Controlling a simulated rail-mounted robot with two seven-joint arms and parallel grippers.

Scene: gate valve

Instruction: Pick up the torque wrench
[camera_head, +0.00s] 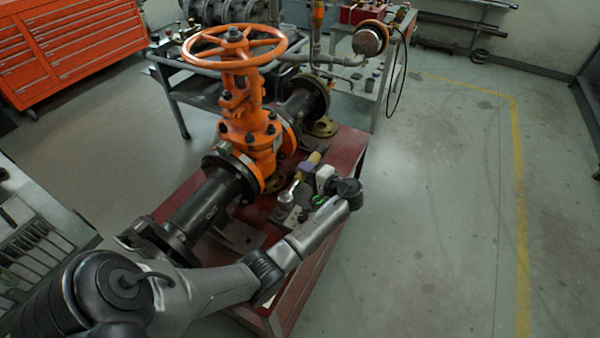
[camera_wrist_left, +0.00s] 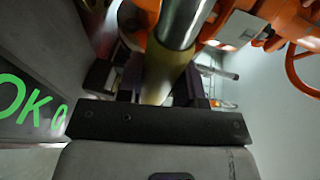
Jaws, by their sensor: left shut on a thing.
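The torque wrench shows in the left wrist view as a silver shaft (camera_wrist_left: 186,18) with a dull yellow grip (camera_wrist_left: 165,80). In the head view its yellow end (camera_head: 313,160) shows just beyond my gripper, low beside the valve. My left gripper (camera_head: 306,172) reaches in over the red bench's right side. It is shut on the yellow grip; in the left wrist view the dark fingers (camera_wrist_left: 160,85) lie on both sides of it. The wrench's far end is out of the wrist view. I cannot tell whether the wrench touches the bench. My right gripper is not in view.
The orange gate valve (camera_head: 245,125) with its handwheel and black flanged pipe (camera_head: 205,205) stands close left of my gripper. The red bench (camera_head: 345,145) carries it. A grey panel with green "OK" letters (camera_wrist_left: 30,100) is at the wrist view's left. Open floor (camera_head: 430,200) lies right.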

